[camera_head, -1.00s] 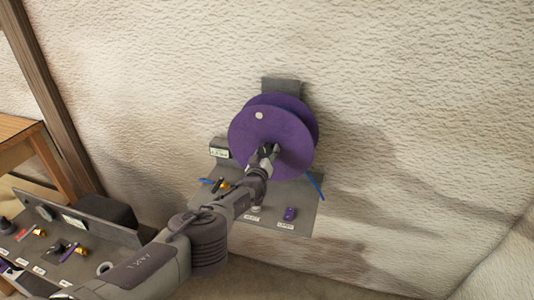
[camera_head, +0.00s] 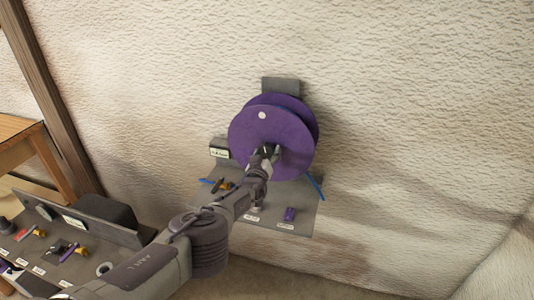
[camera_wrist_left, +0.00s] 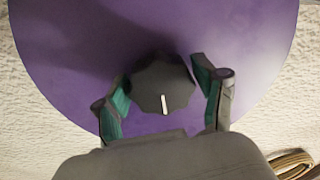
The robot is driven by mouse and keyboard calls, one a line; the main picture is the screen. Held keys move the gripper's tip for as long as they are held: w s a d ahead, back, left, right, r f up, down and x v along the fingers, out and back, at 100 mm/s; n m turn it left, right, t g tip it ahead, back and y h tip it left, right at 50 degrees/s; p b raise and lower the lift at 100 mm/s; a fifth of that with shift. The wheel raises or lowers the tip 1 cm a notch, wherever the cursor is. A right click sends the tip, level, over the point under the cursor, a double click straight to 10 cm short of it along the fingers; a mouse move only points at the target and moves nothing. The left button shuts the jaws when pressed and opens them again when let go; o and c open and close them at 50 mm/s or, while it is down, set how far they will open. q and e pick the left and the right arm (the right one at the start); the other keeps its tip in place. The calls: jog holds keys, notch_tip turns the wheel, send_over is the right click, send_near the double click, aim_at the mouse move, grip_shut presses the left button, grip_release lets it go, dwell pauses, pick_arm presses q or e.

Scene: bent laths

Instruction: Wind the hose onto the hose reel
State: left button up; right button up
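The hose reel (camera_head: 265,125) is a purple double disc on a grey wall bracket, with a white dot near the top of its front face. My left gripper (camera_head: 265,153) is at the middle of the front disc. In the left wrist view its fingers (camera_wrist_left: 160,88) close from both sides on a dark round knob (camera_wrist_left: 163,85) with a white mark, in front of the purple disc (camera_wrist_left: 70,55). A thin blue strand (camera_head: 316,187), perhaps the hose, shows below right of the reel. My right gripper is out of view.
A grey panel (camera_head: 300,225) with small labelled parts is under the reel. A second grey rack (camera_head: 110,228) with tools stands lower left, near a wooden table (camera_head: 15,127). Tan strands (camera_wrist_left: 292,165) show at the wrist view's lower right corner. Bare wall lies right.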

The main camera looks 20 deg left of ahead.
pick_arm(q)
jog(key=shift+o, duration=0.7)
jog(key=shift+r, duration=0.1)
